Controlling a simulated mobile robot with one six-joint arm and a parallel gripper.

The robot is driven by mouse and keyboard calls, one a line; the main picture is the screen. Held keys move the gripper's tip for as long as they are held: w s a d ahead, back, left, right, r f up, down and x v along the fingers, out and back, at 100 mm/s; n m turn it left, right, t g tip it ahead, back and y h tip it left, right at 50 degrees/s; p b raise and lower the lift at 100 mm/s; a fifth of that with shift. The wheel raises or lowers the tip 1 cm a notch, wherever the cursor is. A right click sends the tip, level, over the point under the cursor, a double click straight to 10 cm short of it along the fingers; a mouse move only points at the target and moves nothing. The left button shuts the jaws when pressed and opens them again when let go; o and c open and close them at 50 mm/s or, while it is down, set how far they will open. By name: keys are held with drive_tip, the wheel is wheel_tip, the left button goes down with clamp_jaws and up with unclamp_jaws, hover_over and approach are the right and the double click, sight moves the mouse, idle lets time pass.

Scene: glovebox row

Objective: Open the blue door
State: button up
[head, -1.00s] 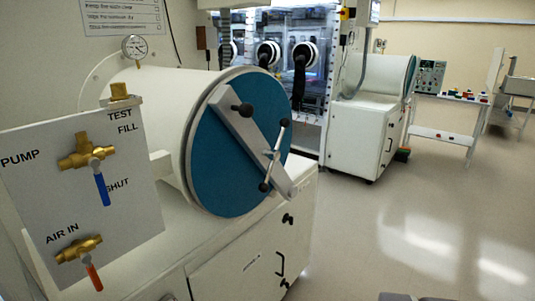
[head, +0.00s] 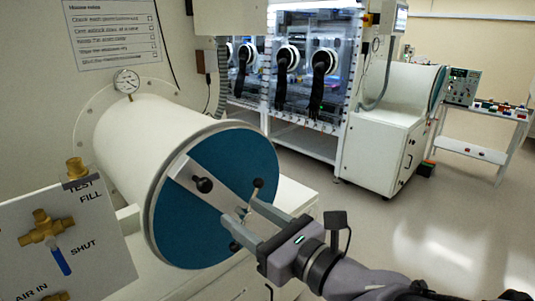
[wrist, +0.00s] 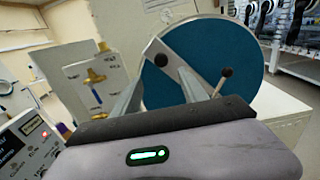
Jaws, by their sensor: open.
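The blue door (head: 238,155) is a round disc closing the end of a white cylinder.
A valve panel (head: 105,235) with brass valves stands left of the door. A pressure gauge (head: 127,81) sits above the cylinder. A white cabinet (head: 380,150) and a side table (head: 470,150) stand further back. The floor (head: 440,230) at right is clear.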

sight(208, 186)
drive_tip(key=p+x, duration=0.4)
drive_tip(key=x, duration=1)
drive_tip(key=shift+w, duration=0.1)
drive_tip(key=shift+r, duration=0.1)
drive_tip(key=shift+c, duration=0.2)
clamp_jaws()
idle(0.5)
